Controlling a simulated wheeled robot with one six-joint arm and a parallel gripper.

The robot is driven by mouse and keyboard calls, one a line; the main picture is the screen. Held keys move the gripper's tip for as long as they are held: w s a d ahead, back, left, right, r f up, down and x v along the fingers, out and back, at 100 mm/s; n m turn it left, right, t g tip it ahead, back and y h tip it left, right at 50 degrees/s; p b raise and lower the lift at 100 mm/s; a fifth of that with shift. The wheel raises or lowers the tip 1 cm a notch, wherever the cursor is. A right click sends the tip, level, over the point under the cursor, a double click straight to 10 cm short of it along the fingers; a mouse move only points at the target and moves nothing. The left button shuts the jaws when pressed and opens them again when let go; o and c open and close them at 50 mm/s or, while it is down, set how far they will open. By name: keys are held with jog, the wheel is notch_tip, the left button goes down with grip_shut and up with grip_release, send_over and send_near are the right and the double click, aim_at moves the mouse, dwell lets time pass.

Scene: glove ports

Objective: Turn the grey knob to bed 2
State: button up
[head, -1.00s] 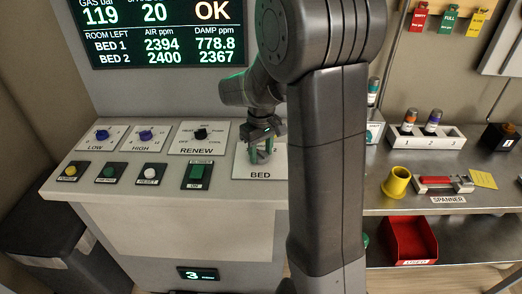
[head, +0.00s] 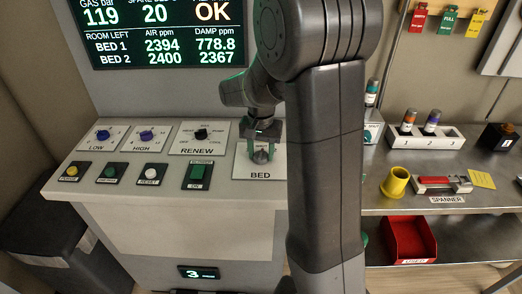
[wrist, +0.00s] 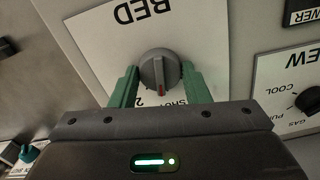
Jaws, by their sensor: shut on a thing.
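The grey knob (head: 262,157) sits on the white BED plate (head: 243,172) at the right end of the sloped console. My gripper (head: 263,149) points down over it, with green fingers on its left and right sides. In the wrist view my gripper (wrist: 159,78) is shut on the grey knob (wrist: 156,64). The knob's red mark points toward the gripper's palm, between the printed 2 and the word beside it, which looks like SHUT. The palm hides part of the plate's lettering, and BED 1's mark is not clear.
The RENEW knob (head: 201,134) is left of the BED plate, with HIGH and LOW knobs beyond it. A green switch (head: 197,173) and several round buttons line the console's front. My arm covers the console's right edge. A steel bench (head: 388,209) stands right.

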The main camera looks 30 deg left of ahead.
aim_at(261, 153)
jog(key=m, duration=0.6)
jog(key=shift+m, duration=0.3)
dwell(0.5)
jog(key=o, duration=1)
jog(key=shift+c, duration=0.2)
notch_tip(261, 153, up, 14)
jog(key=shift+f, duration=0.2)
notch_tip(261, 153, down, 14)
jog(key=shift+r, duration=0.2)
